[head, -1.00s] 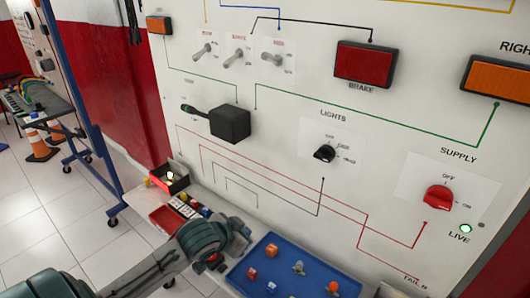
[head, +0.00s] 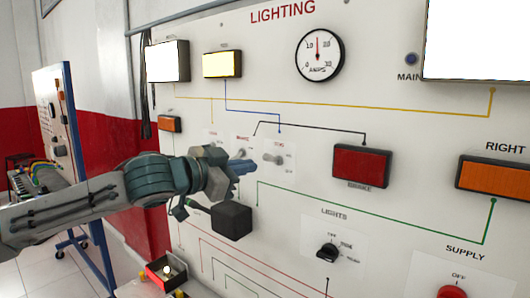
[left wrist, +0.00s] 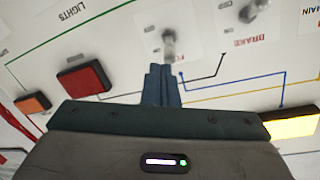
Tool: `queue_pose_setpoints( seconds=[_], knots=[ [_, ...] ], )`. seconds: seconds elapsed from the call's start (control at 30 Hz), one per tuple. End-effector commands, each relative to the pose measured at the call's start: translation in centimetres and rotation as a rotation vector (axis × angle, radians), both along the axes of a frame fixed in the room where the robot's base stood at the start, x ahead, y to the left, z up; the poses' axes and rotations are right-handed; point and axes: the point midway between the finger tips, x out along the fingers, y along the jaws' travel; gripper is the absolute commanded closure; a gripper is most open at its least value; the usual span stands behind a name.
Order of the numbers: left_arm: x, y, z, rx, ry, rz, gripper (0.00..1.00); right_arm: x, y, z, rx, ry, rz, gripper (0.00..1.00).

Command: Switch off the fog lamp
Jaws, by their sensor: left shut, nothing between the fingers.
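The fog switch (head: 273,159) is a small grey toggle on a white plate, the right one of a row of three on the upright panel. A blue line joins it to a lit yellow-white lamp (head: 222,64) above. The switch also shows in the left wrist view (left wrist: 169,42), just beyond my fingertips. My left gripper (head: 246,168) is shut and empty, with its blue fingertips close to the panel, just left of and below the fog toggle. Whether they touch it I cannot tell. My right gripper is out of view.
The brake toggle (head: 241,153) sits left of the fog toggle, partly behind my gripper. A black box with a stalk (head: 231,220) juts out just below my gripper. A red brake lamp (head: 361,165) and a black lights knob (head: 327,252) are further right.

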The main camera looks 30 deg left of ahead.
Motion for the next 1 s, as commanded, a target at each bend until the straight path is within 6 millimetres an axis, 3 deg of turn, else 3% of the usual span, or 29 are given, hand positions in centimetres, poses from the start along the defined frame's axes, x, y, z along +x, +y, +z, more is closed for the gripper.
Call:
queue_pose_setpoints(
  seconds=[0.1, 0.3, 0.77, 1.0],
  knots=[
    [-1.4, -0.3, 3.3, 0.01, -0.038, -0.01, 1.0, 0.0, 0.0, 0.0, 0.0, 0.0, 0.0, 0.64],
    [-2.6, -0.6, 5.8, 0.011, -0.065, -0.019, 1.0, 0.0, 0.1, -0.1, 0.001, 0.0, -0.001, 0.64],
    [-2.7, -0.7, 6.2, 0.009, -0.067, -0.022, 1.0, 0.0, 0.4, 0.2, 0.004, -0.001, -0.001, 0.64],
    [-1.7, -0.9, 6.6, 0.007, -0.064, -0.026, 1.0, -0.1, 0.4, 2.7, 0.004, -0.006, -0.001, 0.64]
  ],
)
